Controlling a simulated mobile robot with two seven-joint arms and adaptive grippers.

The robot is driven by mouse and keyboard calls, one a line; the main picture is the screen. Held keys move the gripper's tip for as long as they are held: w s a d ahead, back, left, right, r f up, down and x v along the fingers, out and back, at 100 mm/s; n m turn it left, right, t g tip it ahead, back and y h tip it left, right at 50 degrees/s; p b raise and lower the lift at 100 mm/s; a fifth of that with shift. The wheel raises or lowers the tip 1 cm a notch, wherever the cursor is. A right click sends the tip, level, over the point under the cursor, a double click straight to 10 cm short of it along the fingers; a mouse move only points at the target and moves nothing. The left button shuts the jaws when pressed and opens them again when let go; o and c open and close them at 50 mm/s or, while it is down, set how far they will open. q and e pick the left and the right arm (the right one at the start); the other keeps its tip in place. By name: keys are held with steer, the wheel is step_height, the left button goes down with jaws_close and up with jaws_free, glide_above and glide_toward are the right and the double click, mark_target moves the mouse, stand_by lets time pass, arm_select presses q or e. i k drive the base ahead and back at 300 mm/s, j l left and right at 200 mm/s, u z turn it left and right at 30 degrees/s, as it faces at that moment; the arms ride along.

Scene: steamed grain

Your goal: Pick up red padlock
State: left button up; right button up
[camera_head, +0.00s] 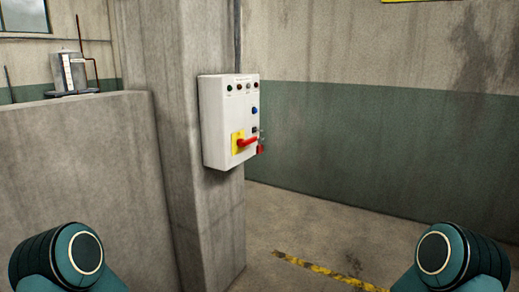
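A white electrical box (216,122) is mounted on the concrete pillar near the middle of the head view. A small red object, apparently the red padlock (260,149), is at the box's lower right edge. It is too small to show whether it hangs from something or is locked. Left of it, a red switch handle (247,141) sits on a yellow plate (236,147). Parts of both my arms show at the bottom corners, well away from the box. Neither gripper is in view.
The concrete pillar (184,208) and a low concrete wall (80,180) stand on the left. A green-and-grey wall (370,160) is behind. The floor (310,230) right of the pillar is open, with a worn yellow line (325,271).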

mark_target(260, 147)
steer(key=i+l+u, duration=0.1)
steer(key=u, duration=0.55)
steer(key=i+l+u, duration=0.35)
steer(key=l, duration=0.25)
steer(key=i+l+u, duration=0.15)
steer(key=i+l, duration=0.15)
steer(key=l, duration=0.25)
steer(key=i+l+u, duration=0.1)
steer(key=l, duration=0.3)
steer(key=i+l, duration=0.2)
steer(key=l, duration=0.2)
steer(key=i+l+u, duration=0.1)
steer(key=l, duration=0.3)
steer(key=i+l, duration=0.2)
steer(key=l, duration=0.25)
